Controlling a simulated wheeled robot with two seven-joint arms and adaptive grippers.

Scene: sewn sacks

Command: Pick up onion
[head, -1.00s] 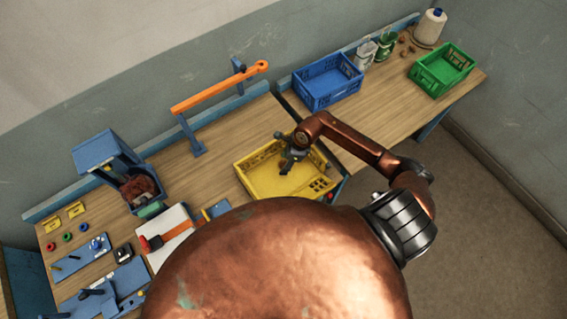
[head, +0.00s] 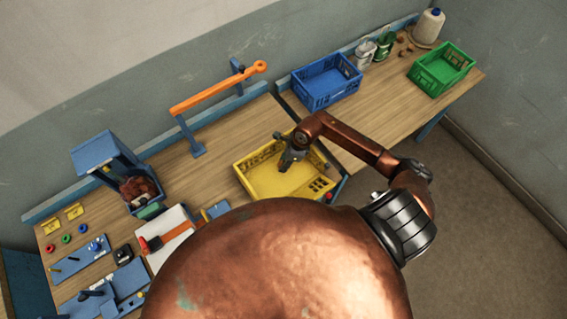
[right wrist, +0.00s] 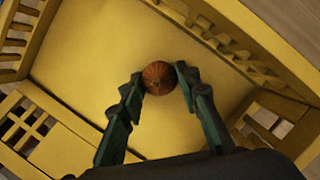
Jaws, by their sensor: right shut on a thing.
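The onion (right wrist: 158,77) is round and brown-orange. In the right wrist view it sits between the fingertips of my right gripper (right wrist: 160,84), which is shut on it. The onion is over the floor of the yellow crate (right wrist: 80,50); I cannot tell whether it still touches the floor. In the head view my right gripper (head: 287,163) reaches down into the yellow crate (head: 260,192), and the onion is hidden or too small to make out there. My left gripper is not in view.
A blue crate (head: 312,98) and a green crate (head: 420,75) stand on the right-hand table. An orange arm on a blue stand (head: 193,136) rises behind the yellow crate. A blue bin (head: 108,172) with brown contents and small parts lie to the left.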

